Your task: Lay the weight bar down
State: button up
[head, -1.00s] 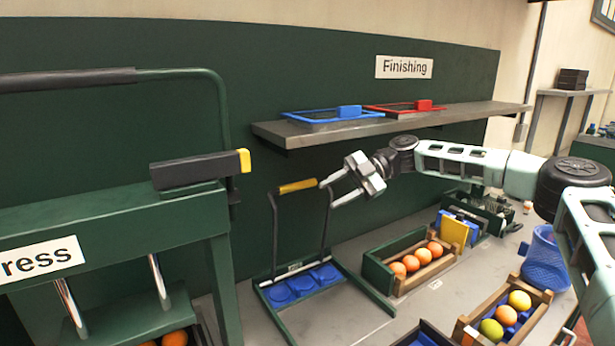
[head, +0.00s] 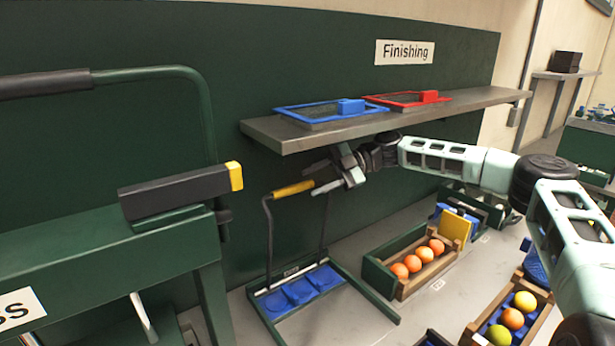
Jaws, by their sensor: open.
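A bar with a yellow grip (head: 294,188) stands upright on two dark legs above a green floor frame with a blue padded base (head: 300,287). I take this to be the weight bar. My gripper (head: 312,181) is open at the right end of the yellow grip. The fingertips overlap the grip's end in the picture. I cannot tell whether they touch it or straddle it. A separate dark block with a yellow end (head: 180,192) rests on the green press at left.
A grey shelf (head: 460,103) with a blue-rimmed tray (head: 318,113) and a red-rimmed tray (head: 407,100) is just above my gripper. A wooden crate of oranges (head: 404,287) stands right of the frame. Another fruit crate (head: 487,340) is nearer. A green wall stands behind.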

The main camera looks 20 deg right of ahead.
jog(key=shift+p+x, duration=0.45)
jog(key=shift+x, duration=0.85)
jog(key=shift+f, duration=0.1)
grip_shut()
